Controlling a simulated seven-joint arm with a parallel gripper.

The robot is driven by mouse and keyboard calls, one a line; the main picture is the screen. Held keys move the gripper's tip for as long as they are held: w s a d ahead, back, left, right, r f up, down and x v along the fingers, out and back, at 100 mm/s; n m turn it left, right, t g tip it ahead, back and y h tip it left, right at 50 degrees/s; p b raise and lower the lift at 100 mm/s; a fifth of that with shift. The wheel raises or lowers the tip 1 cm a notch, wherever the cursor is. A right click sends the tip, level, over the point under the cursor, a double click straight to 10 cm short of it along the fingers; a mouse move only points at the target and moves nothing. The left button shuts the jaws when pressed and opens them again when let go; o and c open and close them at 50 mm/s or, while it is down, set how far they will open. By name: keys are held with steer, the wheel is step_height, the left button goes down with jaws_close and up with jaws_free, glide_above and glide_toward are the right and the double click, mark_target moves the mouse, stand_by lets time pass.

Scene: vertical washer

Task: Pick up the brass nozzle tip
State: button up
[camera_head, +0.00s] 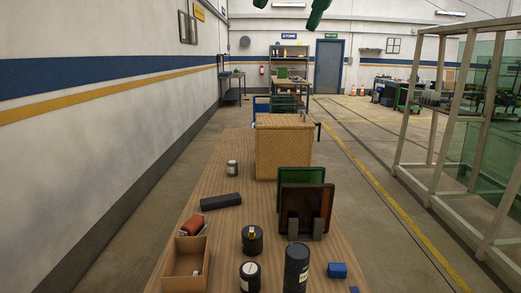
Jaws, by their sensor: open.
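A small brass-coloured piece (252,232), which looks like the nozzle tip, is at the top of a short black cylinder (252,245) near the front middle of the wooden table. It is too small to tell whether it rests on top or is part of the cylinder. My gripper (289,5) shows only as two green finger parts at the top edge, spread apart with nothing between them. It is high above and well apart from the table things.
A cardboard box (172,262) stands front left beside a red-brown item (192,226). A second short black cylinder (250,277), a taller one (296,268) and a blue block (337,270) are near. Dark upright panels (303,200) and a wicker box (283,150) stand behind.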

steer(key=w+a+f+m+y, duration=0.1)
steer(key=w+a+m+y, duration=0.3)
steer(key=w, duration=0.5)
steer(key=w+a+m+y, duration=0.1)
steer(key=w+m+y, duration=0.3)
steer(key=w, duration=0.5)
steer(key=w+d+m+t+y, duration=0.2)
steer(key=w+d+m+y, duration=0.4)
steer(key=w+m, duration=0.55)
steer(key=h, duration=0.1)
glide_toward(247, 236)
step_height(247, 236, up, 4)
steer(key=shift+n, duration=0.35)
steer(key=shift+f+x, duration=0.2)
steer(key=shift+x, duration=2.3)
steer(key=shift+f+x, duration=0.2)
steer(key=shift+x, duration=2.3)
jaws_close()
steer(key=w+r+m+t+h, duration=0.3)
steer(key=r+m+t, duration=0.15)
steer(key=r, duration=0.55)
steer(key=shift+t+h, duration=0.25)
steer(key=shift+h, duration=0.05)
steer(key=f, duration=0.9)
steer(key=shift+w+d+f, duration=0.2)
steer(key=shift+w+f, duration=0.1)
steer(key=shift+f, duration=0.05)
